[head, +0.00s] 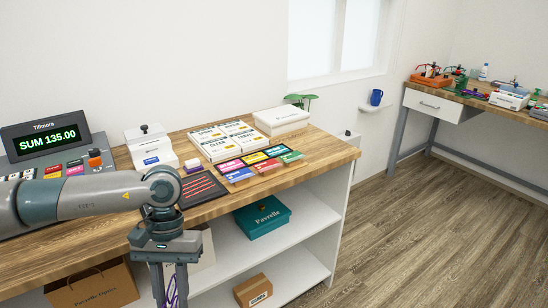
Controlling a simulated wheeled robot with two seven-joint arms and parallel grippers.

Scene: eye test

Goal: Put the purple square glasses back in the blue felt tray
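My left gripper (170,288) hangs fingers down in front of the counter's open shelves, at the bottom of the head view. Its two fingers stand apart and the tips run out of the picture. A thin purple looped frame (172,292) shows between the fingers; it may be the purple square glasses. I cannot tell whether the fingers grip it. My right gripper is not in view. I cannot make out a blue felt tray for certain; small blue and purple items (474,93) on the far bench are too small to identify.
The wooden counter (325,153) holds a till (45,138), white boxes (225,140), coloured packets and a dark mat (200,188). Its shelves hold a teal box (262,215) and cartons. A far bench (408,85) stands right, with a blue mug (376,97) left of it. The floor between is clear.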

